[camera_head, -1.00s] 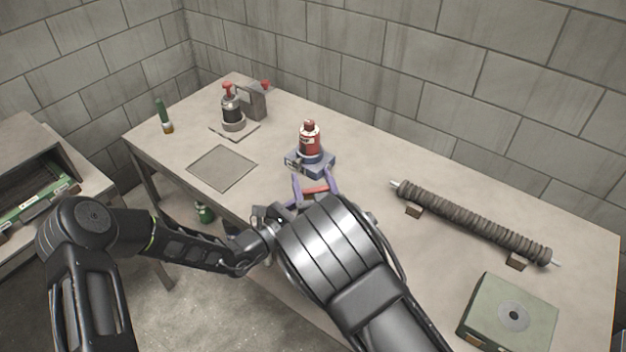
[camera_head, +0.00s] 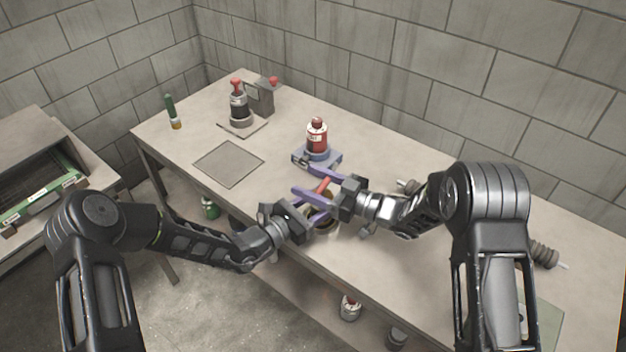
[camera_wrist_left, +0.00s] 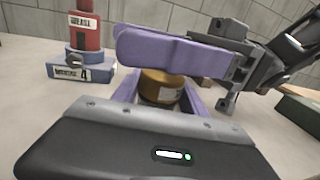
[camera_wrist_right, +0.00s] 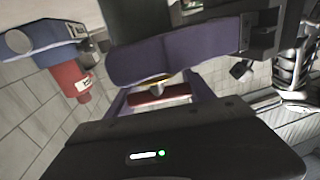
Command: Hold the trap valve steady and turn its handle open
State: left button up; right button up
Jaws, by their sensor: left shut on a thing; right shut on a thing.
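The trap valve has a brass-coloured body (camera_wrist_left: 162,87) and a red handle (camera_head: 323,185). It is over the table's front part, largely hidden by the purple fingers of both grippers. My left gripper (camera_head: 314,211) comes in from the left and is shut on the valve; its wrist view shows the brass body between its fingers. My right gripper (camera_head: 323,190) comes in from the right and is shut on the red handle, which shows between its fingers in the right wrist view (camera_wrist_right: 160,93). One purple finger of the opposite gripper crosses close in front in each wrist view.
A red bottle (camera_head: 317,136) stands on a blue base (camera_head: 304,158) just behind the grippers. A dark bottle with a red top (camera_head: 239,105) and a flat grey plate (camera_head: 229,163) are at the left. My right arm partly covers the ribbed tube (camera_head: 543,253).

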pick_arm(q)
jog(key=shift+s, duration=0.1)
jog(key=shift+d, duration=0.1)
pick_arm(e)
jog(key=n+g, duration=0.2)
jog(key=g, duration=0.1)
jog(key=s+n+g+y, duration=0.1)
jog(key=n+g, duration=0.2)
jog(key=g, duration=0.1)
jog(key=s+a+n+g+y, duration=0.1)
jog(key=n+g, duration=0.1)
jog(key=g, duration=0.2)
jog(key=shift+s, duration=0.15)
jog(key=shift+w+d, duration=0.2)
jog(key=shift+d, duration=0.15)
jog(key=o, duration=1.4)
notch_tip(320, 180, up, 10)
